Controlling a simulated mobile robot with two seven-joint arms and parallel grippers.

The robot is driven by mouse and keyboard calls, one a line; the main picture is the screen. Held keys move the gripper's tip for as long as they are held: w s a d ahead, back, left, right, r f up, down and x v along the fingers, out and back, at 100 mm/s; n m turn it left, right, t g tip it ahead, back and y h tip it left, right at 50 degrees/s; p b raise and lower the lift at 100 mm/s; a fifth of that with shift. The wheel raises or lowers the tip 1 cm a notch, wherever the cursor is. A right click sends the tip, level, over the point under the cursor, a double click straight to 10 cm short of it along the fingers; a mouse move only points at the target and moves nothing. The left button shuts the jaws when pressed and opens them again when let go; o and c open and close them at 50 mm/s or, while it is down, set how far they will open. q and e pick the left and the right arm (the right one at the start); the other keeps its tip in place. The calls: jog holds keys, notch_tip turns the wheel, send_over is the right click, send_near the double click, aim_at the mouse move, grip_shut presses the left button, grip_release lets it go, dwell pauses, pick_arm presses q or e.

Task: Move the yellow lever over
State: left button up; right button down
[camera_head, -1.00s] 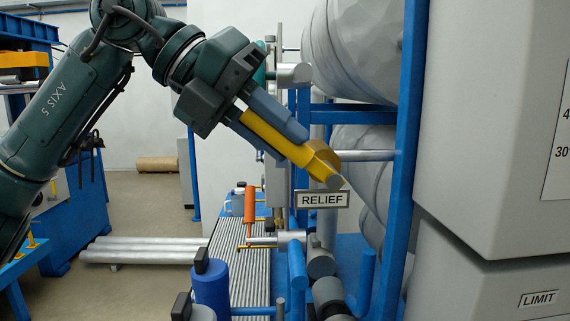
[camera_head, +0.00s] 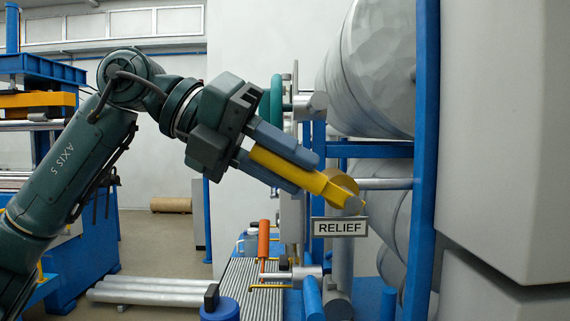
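The yellow lever (camera_head: 312,181) slants down to the right from my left gripper to a round yellow hub (camera_head: 341,184) just above the RELIEF sign (camera_head: 340,227). My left gripper (camera_head: 306,173) has its two blue-grey fingers on either side of the lever's upper-left handle part. The fingers lie close along the handle with no clear gap, so it looks shut on the lever. The finger surfaces against the handle are partly hidden. My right gripper is not in view.
A blue upright post (camera_head: 425,150) and large grey rolls (camera_head: 372,75) stand behind and right of the lever. An orange-handled lever (camera_head: 263,240) stands below, near a horizontal grey cylinder (camera_head: 292,275). A large grey cabinet (camera_head: 500,130) fills the right side. Open floor shows at the left.

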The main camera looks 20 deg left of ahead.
pick_arm(q)
jog(key=o, duration=0.3)
jog(key=p+v, duration=0.1)
jog(key=v, duration=1.2)
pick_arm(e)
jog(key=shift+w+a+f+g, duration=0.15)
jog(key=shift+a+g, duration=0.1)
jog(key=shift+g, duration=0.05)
